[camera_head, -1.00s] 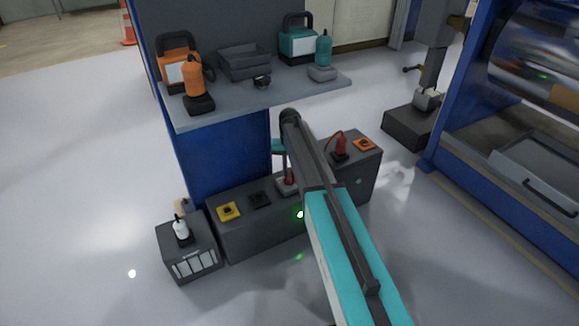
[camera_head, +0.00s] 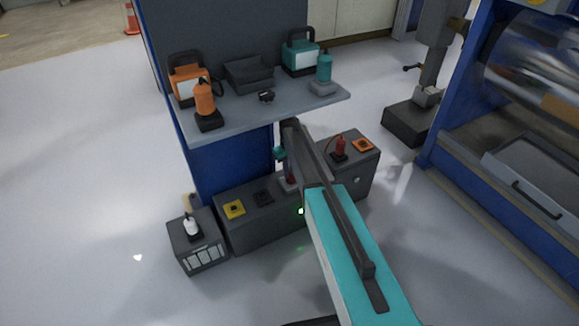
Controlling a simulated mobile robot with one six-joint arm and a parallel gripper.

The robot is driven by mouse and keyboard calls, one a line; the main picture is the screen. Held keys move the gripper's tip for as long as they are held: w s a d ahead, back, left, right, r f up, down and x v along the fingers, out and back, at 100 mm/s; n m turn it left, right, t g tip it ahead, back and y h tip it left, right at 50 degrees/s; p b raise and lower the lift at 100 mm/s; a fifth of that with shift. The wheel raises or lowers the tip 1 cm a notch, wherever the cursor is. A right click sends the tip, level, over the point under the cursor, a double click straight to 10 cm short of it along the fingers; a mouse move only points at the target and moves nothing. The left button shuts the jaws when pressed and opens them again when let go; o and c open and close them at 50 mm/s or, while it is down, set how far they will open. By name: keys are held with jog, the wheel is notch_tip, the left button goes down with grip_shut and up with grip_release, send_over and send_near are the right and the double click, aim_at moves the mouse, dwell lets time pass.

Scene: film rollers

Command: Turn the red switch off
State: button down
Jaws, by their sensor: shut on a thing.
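A small red switch (camera_head: 291,179) stands on a pale base on top of the long dark grey box (camera_head: 260,230). My arm crosses the box from the lower right and hides part of it. My gripper (camera_head: 286,172) hangs down from the arm's far end, behind the arm, at the red switch. It is mostly hidden, but appears shut on the red switch. The switch's exact tilt cannot be told.
A yellow button (camera_head: 234,209) and a black one (camera_head: 262,198) sit left of the switch. A red device (camera_head: 338,146) and an orange button (camera_head: 363,145) sit right. A shelf (camera_head: 250,112) with tools overhangs behind. A roller machine (camera_head: 500,150) stands right.

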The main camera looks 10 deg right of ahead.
jog(key=n+p, duration=0.4)
jog(key=shift+s+a+r, duration=0.2)
jog(key=shift+a, duration=0.1)
jog(key=shift+s+a+f+n+p, duration=0.15)
jog(key=shift+n+p, duration=0.45)
jog(key=shift+n, duration=0.45)
jog(key=shift+s+n+p, duration=0.1)
jog(key=shift+n+p, duration=0.5)
jog(key=shift+n, duration=0.45)
jog(key=c, duration=1.7)
grip_release()
jog(key=shift+r+p, duration=0.55)
jog(key=shift+r, duration=3.15)
jog(key=shift+r, duration=0.1)
